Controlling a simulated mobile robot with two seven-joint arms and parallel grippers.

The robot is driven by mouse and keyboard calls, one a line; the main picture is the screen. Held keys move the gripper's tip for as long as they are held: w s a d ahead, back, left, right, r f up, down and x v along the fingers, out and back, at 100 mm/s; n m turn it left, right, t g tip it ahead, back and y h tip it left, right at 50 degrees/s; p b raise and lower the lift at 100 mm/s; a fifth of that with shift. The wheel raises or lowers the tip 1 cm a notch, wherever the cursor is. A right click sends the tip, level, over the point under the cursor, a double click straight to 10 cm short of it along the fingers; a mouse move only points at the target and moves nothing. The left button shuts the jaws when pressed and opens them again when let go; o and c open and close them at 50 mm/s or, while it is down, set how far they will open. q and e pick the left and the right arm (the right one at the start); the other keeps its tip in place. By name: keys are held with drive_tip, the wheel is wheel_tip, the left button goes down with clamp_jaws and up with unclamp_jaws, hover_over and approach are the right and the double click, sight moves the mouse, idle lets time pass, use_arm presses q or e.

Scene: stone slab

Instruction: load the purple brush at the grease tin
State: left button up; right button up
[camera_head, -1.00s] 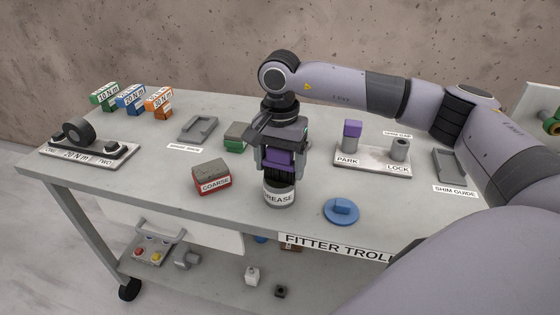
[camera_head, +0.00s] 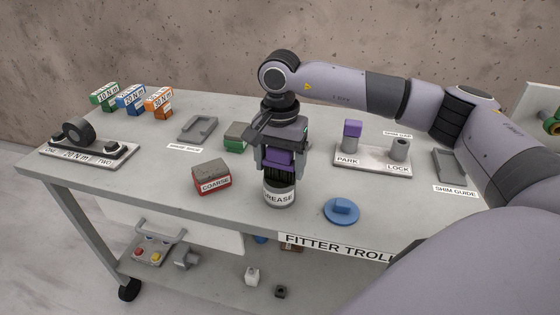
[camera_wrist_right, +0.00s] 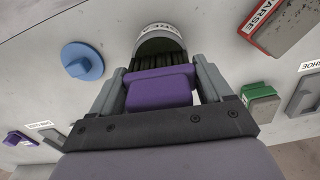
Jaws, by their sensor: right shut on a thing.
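The purple brush (camera_head: 278,161) is held upright in my right gripper (camera_head: 280,168). The gripper is shut on its purple handle, with the dark bristles pointing down. The grease tin (camera_head: 279,196), a round tin with a white GREASE label, stands on the trolley top directly below. The bristles reach into the mouth of the tin. In the right wrist view the brush (camera_wrist_right: 160,88) sits between the fingers, and its bristles enter the tin (camera_wrist_right: 160,32). How deep they go is hidden. My left gripper is out of view.
A blue lid (camera_head: 341,211) lies right of the tin, and a red COARSE block (camera_head: 211,177) left of it. A green block (camera_head: 237,137) stands behind. The PARK and LOCK plate (camera_head: 372,158) with a purple-topped peg (camera_head: 352,134) is at right. The front trolley edge is close.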

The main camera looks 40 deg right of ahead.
drive_tip(key=shift+r+p, duration=2.35)
drive_tip(key=shift+r, duration=1.15)
drive_tip(key=shift+a+f, duration=0.1)
